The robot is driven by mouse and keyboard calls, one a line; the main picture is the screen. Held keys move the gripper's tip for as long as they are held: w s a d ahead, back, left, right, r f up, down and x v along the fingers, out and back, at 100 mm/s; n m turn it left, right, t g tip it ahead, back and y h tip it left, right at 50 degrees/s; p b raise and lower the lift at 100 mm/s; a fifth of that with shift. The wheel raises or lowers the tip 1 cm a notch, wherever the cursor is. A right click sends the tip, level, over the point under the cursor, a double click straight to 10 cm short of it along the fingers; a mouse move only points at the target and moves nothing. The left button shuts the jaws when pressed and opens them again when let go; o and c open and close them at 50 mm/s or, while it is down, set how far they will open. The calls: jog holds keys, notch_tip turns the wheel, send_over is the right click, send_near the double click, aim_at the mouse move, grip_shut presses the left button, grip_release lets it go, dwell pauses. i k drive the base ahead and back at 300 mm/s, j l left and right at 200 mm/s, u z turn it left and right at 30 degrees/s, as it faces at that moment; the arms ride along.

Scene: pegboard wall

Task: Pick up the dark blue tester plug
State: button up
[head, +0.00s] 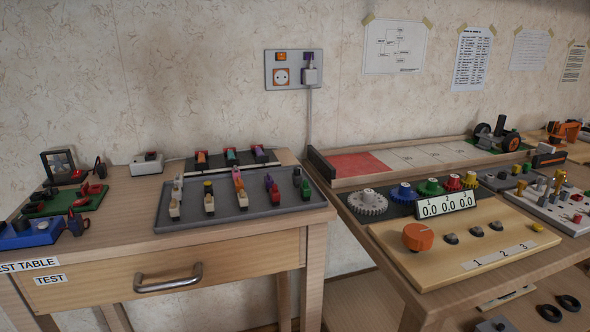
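On the left table, a small dark blue plug-like piece (77,222) stands at the right end of a blue tester board (32,233), near the table's left side. It is small in the view, so its exact shape is hard to tell. It looks upright and stands close beside the board; I cannot tell whether they touch. My gripper is not in view.
Behind the blue board are a green board (62,203) with red parts and a red one. A grey tray (250,218) with several coloured pegs lies to the right. Bare wood (135,215) lies between. A drawer handle (168,280) juts out in front.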

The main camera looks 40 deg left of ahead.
aim_at(76, 224)
jog(key=u, duration=2.7)
